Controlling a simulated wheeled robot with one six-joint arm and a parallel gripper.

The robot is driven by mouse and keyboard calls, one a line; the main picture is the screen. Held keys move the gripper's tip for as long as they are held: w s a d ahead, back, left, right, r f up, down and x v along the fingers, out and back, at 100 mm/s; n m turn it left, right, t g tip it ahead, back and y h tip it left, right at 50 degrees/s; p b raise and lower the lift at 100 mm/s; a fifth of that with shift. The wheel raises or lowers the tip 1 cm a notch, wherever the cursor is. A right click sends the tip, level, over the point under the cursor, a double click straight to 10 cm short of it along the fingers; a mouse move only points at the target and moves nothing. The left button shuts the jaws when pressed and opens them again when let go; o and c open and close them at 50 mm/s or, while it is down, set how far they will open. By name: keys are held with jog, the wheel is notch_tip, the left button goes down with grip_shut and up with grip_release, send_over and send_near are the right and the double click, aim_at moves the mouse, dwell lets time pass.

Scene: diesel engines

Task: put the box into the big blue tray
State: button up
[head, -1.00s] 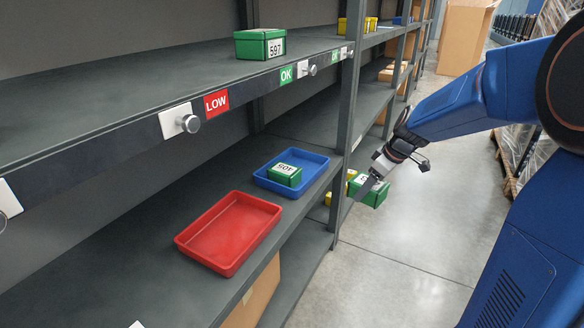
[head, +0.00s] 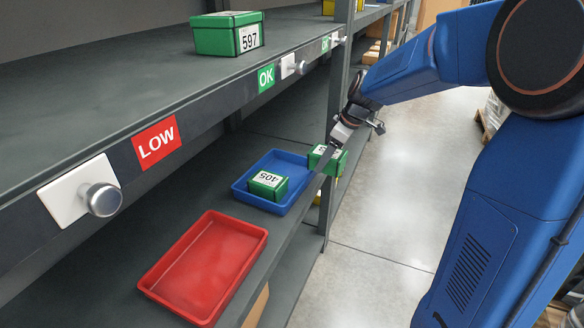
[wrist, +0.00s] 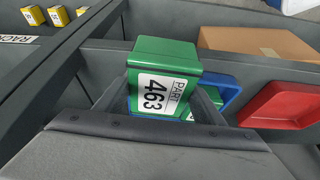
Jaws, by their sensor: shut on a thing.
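A green box (wrist: 160,72) labelled 463 is held in my gripper (wrist: 160,105), which is shut on it in the wrist view. In the head view the held green box (head: 328,158) hangs by the right edge of the blue tray (head: 240,187), partly hidden by my gripper (head: 334,150). I cannot tell its exact height above the tray. The blue tray sits on the lower shelf with another green box (head: 267,184), labelled 405, inside it. In the wrist view the blue tray (wrist: 226,84) is partly hidden behind the held box.
A red tray (head: 205,265), empty, sits nearer on the lower shelf. A green box (head: 227,34) labelled 597 stands on the upper shelf. A shelf post (head: 338,90) rises close beside my gripper. A knob (head: 102,199) sticks out from the upper shelf's front edge.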

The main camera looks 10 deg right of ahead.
jog(key=w+a, duration=0.7)
jog(key=a, duration=0.2)
jog(key=shift+a+f, duration=0.1)
jog(key=shift+f, duration=3.35)
jog(key=shift+f, duration=0.15)
jog(key=o, duration=1.2)
jog(key=shift+c, duration=0.2)
